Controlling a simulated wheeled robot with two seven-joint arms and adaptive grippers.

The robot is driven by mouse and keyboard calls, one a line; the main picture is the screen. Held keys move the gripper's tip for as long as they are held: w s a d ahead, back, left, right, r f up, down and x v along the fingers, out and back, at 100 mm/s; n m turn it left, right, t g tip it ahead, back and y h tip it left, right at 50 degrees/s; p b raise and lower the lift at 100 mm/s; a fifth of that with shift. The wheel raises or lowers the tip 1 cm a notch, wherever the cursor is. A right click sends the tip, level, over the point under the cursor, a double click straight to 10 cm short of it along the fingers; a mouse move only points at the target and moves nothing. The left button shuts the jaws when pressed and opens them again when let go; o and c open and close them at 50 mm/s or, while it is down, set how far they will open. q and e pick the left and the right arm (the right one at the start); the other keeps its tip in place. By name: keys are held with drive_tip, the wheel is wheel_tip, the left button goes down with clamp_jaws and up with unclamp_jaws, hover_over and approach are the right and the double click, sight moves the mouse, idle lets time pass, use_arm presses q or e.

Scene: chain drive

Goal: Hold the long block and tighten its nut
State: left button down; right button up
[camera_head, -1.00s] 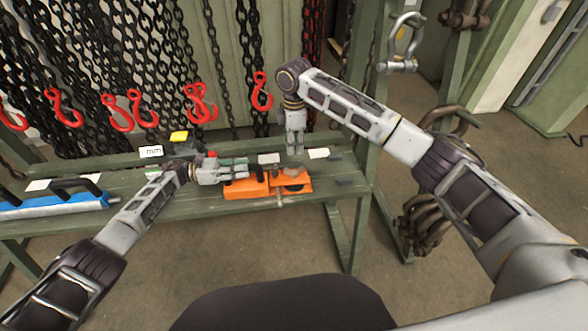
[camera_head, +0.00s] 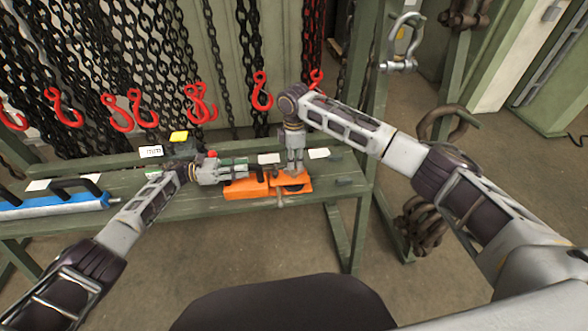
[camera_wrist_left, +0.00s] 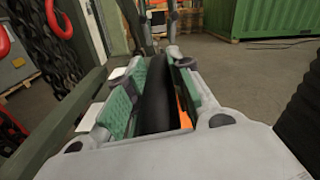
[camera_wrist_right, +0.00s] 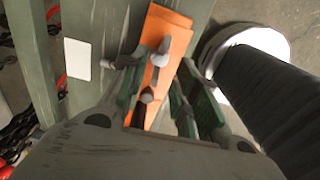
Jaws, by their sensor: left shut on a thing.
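The orange long block (camera_head: 240,189) lies on the green bench, with more orange (camera_head: 305,184) on its right; I cannot tell whether this is one piece. My left gripper (camera_head: 240,170) reaches in from the left and is shut on a dark bar (camera_wrist_left: 157,95) at the block, with orange showing beside it in the left wrist view. My right gripper (camera_head: 294,172) points straight down over the right part. In the right wrist view its green-padded fingers (camera_wrist_right: 152,92) are apart. A grey nut-like piece (camera_wrist_right: 160,58) and a dark one lie between or just beyond them.
A blue tool with black handles (camera_head: 50,203) lies at the bench's left. White labels (camera_head: 318,153) and a yellow item (camera_head: 179,136) are along the back. Red hooks (camera_head: 262,92) and chains hang behind. The bench front edge is bare.

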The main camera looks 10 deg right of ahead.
sight(294, 172)
drive_tip(key=shift+f, duration=2.65)
clamp_jaws()
